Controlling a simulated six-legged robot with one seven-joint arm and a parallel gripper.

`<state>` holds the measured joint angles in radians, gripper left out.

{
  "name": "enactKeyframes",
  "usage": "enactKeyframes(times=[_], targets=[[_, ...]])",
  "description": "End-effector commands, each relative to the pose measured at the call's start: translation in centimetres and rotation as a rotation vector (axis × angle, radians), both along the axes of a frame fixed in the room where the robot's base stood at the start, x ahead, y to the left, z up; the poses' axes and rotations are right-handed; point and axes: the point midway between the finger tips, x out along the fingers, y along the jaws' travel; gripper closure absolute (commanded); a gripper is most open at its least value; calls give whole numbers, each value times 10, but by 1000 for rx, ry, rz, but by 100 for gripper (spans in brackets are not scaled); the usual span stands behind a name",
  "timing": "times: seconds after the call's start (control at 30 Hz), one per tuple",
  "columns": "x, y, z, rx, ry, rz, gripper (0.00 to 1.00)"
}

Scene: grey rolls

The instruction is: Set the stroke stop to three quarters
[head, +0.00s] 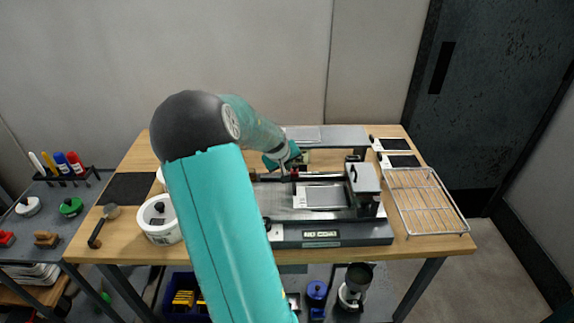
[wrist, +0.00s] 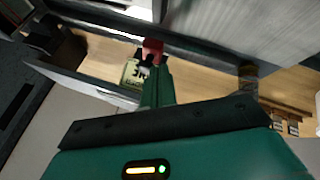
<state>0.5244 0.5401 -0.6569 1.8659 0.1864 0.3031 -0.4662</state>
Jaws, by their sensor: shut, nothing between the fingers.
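The press-like machine (head: 318,236) stands on the wooden table, with a silver bed and a dark rail along its back. A small red piece (head: 294,174), probably the stroke stop, sits at this rail; it also shows in the wrist view (wrist: 152,47). My gripper (head: 289,168) reaches down from behind the rail. In the wrist view its green fingers (wrist: 154,70) are shut together, their tips right at the red piece. I cannot tell whether they touch it. No scale marks are readable, so the stop's setting cannot be told. My arm hides part of the machine's left side.
A grey block (head: 365,178) stands on the machine's right end. A wire rack (head: 427,202) lies at the table's right, a white round tub (head: 158,222) at the left. A grey raised shelf (head: 345,137) stands behind the rail. A pale greenish block (wrist: 133,73) lies beyond my fingers.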

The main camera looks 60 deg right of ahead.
Motion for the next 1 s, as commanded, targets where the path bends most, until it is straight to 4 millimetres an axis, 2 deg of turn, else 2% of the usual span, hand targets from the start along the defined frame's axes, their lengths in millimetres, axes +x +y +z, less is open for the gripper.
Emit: enactKeyframes(times=[0.17, 0.5, 1.0], targets=[[-5, -3, 0, 1, 0, -4, 100], [-36, -18, 0, 0, -1, -4, 100], [-35, -18, 1, 0, 0, 0, 100]])
